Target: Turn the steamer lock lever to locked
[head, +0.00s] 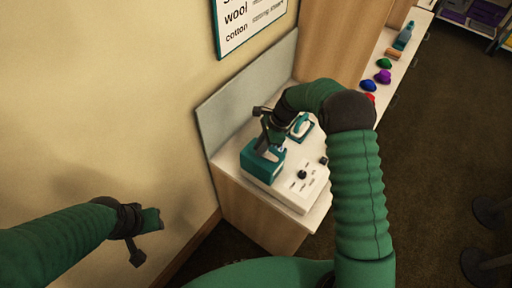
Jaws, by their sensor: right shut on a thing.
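The steamer (290,190) is a white base with a dark round knob (302,175) and small dark markings, standing on a white counter. A teal block (258,165) sits at its left end. My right gripper (264,143) reaches down at the top of this block and is shut on what appears to be the lock lever. The gripper hides most of the lever, so its exact position cannot be told. My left gripper (140,236) hangs at lower left, away from the steamer, in front of the wall; its jaw opening is unclear.
A teal iron-like object (300,127) stands behind the steamer. A grey backboard (240,90) rises along the wall. Green, purple, blue and red items and a teal bottle (404,36) line the far counter. Dark floor (440,150) lies open at right.

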